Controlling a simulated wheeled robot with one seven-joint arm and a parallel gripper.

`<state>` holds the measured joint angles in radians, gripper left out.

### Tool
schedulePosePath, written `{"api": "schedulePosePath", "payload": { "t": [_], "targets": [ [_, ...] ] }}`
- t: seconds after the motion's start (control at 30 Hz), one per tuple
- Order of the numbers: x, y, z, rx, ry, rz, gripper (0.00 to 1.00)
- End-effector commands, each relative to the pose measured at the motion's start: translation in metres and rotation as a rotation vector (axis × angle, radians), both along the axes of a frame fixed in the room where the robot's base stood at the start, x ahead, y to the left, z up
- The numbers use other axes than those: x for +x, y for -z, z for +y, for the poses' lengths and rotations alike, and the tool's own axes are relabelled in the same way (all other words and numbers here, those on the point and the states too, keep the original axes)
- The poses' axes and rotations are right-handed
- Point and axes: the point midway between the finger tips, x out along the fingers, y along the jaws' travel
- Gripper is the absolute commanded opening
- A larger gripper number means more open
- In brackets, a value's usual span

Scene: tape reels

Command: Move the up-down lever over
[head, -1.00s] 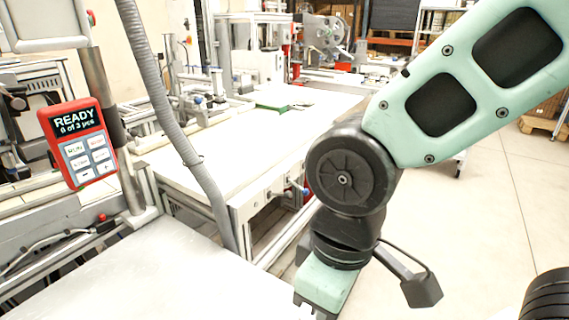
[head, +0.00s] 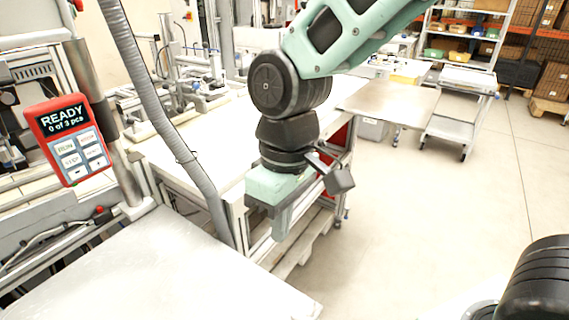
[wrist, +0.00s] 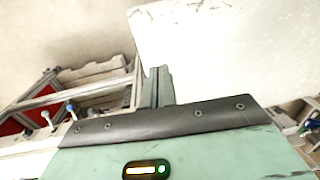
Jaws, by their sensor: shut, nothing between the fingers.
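My gripper (head: 283,228) hangs pointing down in front of the white workbench's front edge in the head view. Its fingers (wrist: 158,86) are together and empty in the wrist view. Two small levers with blue or whitish knobs stand on the bench's front rail in the wrist view, one nearer the fingers (wrist: 70,107) and one farther left (wrist: 46,116). I cannot tell which is the up-down lever. Both are apart from the fingers. In the head view my arm and gripper hide that part of the rail.
A red handheld panel (head: 69,140) reading "READY 0 of 3 pcs" is mounted on a post at left. A grey hose (head: 165,125) runs down to the bench corner. A pale metal tabletop (head: 150,275) fills the front left. Open floor (head: 440,210) lies to the right.

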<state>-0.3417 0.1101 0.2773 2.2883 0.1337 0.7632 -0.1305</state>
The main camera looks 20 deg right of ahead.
Motion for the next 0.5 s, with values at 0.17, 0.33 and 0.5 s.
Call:
{"api": "schedulePosePath", "payload": {
  "t": [0.17,0.33,0.5],
  "targets": [
    [0.116,-0.042,-0.009,0.021,0.031,0.069,0.00],
    [0.207,-0.045,-0.047,0.011,0.043,0.112,0.00],
    [0.261,-0.037,-0.086,-0.008,0.037,0.135,0.00]
  ]
}}
